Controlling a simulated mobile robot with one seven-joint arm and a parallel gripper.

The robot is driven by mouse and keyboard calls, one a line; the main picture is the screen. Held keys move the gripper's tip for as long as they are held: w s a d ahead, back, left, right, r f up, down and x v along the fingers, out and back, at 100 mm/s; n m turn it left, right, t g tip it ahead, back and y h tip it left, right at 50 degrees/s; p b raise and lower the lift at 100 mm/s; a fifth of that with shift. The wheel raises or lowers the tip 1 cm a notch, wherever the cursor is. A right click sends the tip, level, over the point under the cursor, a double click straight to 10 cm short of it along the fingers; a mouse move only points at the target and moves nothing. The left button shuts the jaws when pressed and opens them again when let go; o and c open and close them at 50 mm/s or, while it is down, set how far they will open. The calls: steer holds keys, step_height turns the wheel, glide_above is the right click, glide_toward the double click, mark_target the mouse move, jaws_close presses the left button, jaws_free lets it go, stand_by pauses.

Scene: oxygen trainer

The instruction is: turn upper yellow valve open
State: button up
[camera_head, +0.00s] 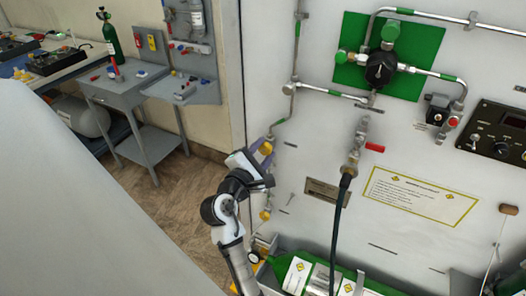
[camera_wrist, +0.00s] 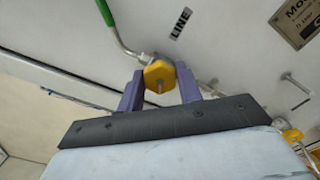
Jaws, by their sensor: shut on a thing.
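The upper yellow valve (camera_wrist: 157,76) is a round yellow knob on the pale panel, with a pipe and green hose running up and left from it. My gripper (camera_wrist: 160,88) is shut on it, with one purple finger on each side of the knob. In the head view the upper yellow valve (camera_head: 265,148) is at the panel's left edge, partly covered by my gripper (camera_head: 266,155). A lower yellow valve (camera_head: 265,214) sits below it on the panel and also shows at the right edge of the wrist view (camera_wrist: 292,135). I cannot tell how far the upper valve is turned.
A green plate with a black regulator (camera_head: 380,69) is at the panel's top. A black hose (camera_head: 338,225) hangs down the middle. A green cylinder (camera_head: 305,275) lies at the bottom. A grey side table (camera_head: 125,85) stands at left, with open floor between.

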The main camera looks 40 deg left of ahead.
steer(key=n, duration=0.6)
steer(key=shift+f, duration=0.1)
steer(key=n, duration=0.6)
steer(key=shift+n, duration=0.4)
steer(key=o, duration=1)
steer(key=b+v, duration=0.3)
steer(key=v, duration=1.1)
steer(key=shift+a, duration=0.1)
